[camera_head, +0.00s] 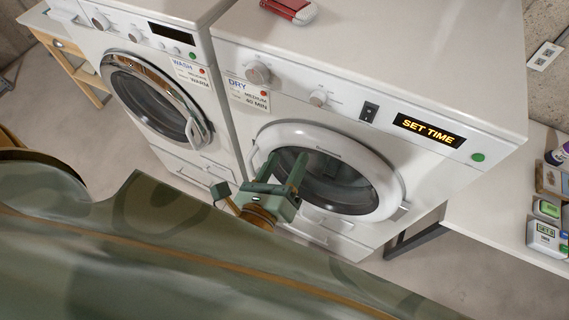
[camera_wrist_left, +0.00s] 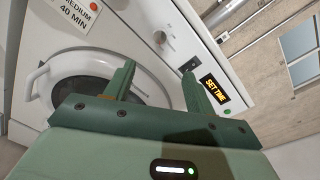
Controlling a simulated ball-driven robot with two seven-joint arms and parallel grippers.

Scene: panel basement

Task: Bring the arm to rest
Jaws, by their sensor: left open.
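My left gripper (camera_head: 284,172) is green and open, with nothing between its fingers. It stands in front of the dryer's round door (camera_head: 330,170), which looks shut. In the left wrist view the two spread fingers of the left gripper (camera_wrist_left: 158,85) show against the dryer front (camera_wrist_left: 150,45). Whether a fingertip touches the dryer cannot be told. The dryer (camera_head: 400,60) has a lit display (camera_head: 429,131) reading SET TIME. My right gripper is not in view.
A washer (camera_head: 150,60) with a shut round door stands left of the dryer. A red object (camera_head: 290,10) lies on the dryer top. A white table (camera_head: 490,225) at the right holds several small packages (camera_head: 546,208). A wooden stand (camera_head: 75,65) is at the far left.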

